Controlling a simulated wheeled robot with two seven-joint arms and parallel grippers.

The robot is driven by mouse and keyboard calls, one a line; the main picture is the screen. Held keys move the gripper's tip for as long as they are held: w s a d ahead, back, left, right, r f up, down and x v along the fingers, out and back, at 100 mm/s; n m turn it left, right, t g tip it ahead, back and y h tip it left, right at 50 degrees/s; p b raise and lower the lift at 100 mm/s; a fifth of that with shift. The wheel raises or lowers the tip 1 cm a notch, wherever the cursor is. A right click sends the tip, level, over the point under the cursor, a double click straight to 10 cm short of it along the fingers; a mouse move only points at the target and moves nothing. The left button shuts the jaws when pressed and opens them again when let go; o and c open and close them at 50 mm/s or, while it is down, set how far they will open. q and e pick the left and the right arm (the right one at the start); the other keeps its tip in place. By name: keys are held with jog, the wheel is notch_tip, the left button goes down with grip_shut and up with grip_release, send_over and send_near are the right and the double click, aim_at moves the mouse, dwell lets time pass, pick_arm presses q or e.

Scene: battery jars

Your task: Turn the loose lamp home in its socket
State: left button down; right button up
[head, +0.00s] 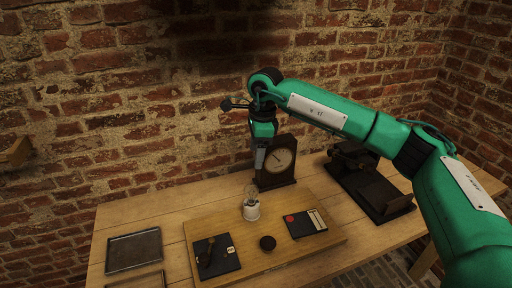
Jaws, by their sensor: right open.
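A clear glass lamp (250,191) stands upright in a small white socket (251,211) on a wooden board (215,222) on the table. Whether it sits fully down in the socket is too small to tell. My right gripper (259,166) points down just above the lamp and slightly to its right in the picture. It is open, with nothing seen between its fingers, and it appears apart from the glass. My left gripper is not in view.
A dark clock-like instrument (281,162) stands close behind the gripper. A black switch base (217,258), a dark round knob (267,243) and a black box with a red dot (305,223) sit on the board. A dark tray (133,251) lies left; a dark apparatus (372,188) stands right.

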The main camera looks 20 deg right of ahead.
aim_at(251, 185)
jog(key=f, duration=0.2)
jog(key=f+p, duration=0.1)
jog(key=f, duration=0.2)
jog(key=a+f+p, duration=0.1)
jog(key=f, duration=0.5)
jog(key=shift+w+a+f+p, duration=0.1)
jog(key=shift+a+f+p, duration=0.15)
jog(key=shift+p, duration=0.05)
jog(key=shift+a+f, duration=0.1)
jog(key=shift+f, duration=0.5)
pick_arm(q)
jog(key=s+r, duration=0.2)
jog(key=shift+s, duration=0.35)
pick_arm(e)
jog(key=c, duration=1.2)
jog(key=shift+o, duration=0.2)
jog(key=m, duration=0.4)
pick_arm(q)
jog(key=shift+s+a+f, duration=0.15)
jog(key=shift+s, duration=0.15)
pick_arm(e)
jog(key=shift+m+t, duration=0.4)
jog(key=shift+m, duration=0.9)
